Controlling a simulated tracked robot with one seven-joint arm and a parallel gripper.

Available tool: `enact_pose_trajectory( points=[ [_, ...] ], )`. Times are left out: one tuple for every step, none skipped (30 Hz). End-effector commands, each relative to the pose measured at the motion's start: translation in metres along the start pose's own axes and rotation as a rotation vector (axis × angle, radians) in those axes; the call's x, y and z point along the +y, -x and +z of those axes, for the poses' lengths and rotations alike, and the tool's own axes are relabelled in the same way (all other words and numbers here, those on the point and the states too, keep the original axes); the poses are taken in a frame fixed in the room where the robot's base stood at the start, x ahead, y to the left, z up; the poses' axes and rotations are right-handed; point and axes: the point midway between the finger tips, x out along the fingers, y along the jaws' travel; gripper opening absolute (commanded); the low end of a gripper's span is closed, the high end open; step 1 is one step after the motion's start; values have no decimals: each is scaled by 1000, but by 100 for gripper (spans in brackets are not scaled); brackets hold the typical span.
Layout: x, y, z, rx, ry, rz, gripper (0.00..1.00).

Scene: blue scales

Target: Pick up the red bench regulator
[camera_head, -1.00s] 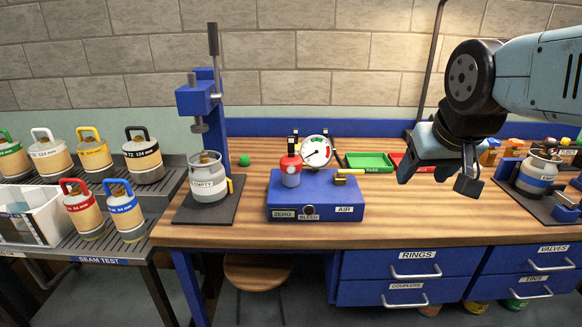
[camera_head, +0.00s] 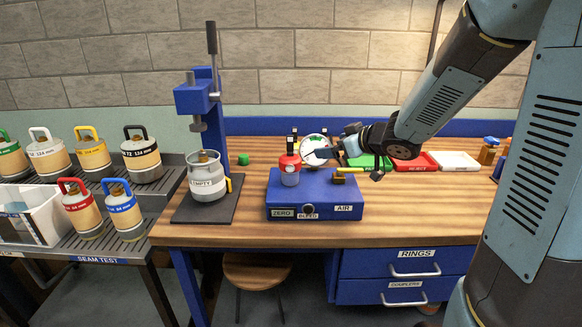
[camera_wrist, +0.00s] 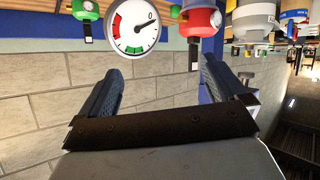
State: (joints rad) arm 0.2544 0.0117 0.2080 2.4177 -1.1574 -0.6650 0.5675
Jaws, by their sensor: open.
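The red bench regulator (camera_head: 290,163), red on top with a pale lower body, stands upright on the blue test box (camera_head: 313,190). My gripper (camera_head: 330,153) is to its right, at about its height and in front of the round dial gauge (camera_head: 313,143), which it partly covers. The jaws are open and empty, with the regulator apart from them. In the wrist view the scene looks upside down; the regulator (camera_wrist: 201,20) shows at the top, beyond the right finger of my gripper (camera_wrist: 158,75). The gauge (camera_wrist: 135,30) shows left of it.
A grey cylinder marked EMPTY (camera_head: 207,178) stands under the blue press (camera_head: 198,97) at left. Green (camera_head: 370,162), red (camera_head: 418,161) and white (camera_head: 456,161) trays lie behind. The bench front is clear.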

Motion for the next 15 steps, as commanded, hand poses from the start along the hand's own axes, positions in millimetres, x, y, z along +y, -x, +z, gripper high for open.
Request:
enact_pose_trajectory(
  points=[
    [-8,-8,5,16,-11,-61,98],
    [-13,-10,7,27,-15,-95,98],
    [-19,-14,9,38,-21,-135,98],
    [-23,-15,10,47,-24,-161,98],
    [-26,-17,11,53,-29,-183,98],
    [-30,-18,12,59,-34,-207,98],
    [-32,-19,13,65,-37,-222,98],
    [-34,-20,13,68,-39,-233,98],
    [-36,-21,14,71,-41,-245,98],
    [-37,-23,14,73,-42,-251,98],
    [-38,-26,13,74,-43,-255,98],
    [-40,-31,13,75,-44,-257,98],
    [-41,-35,12,75,-43,-258,98],
    [-42,-40,12,74,-42,-258,98],
    [-44,-46,12,74,-44,-258,98]
  ],
)
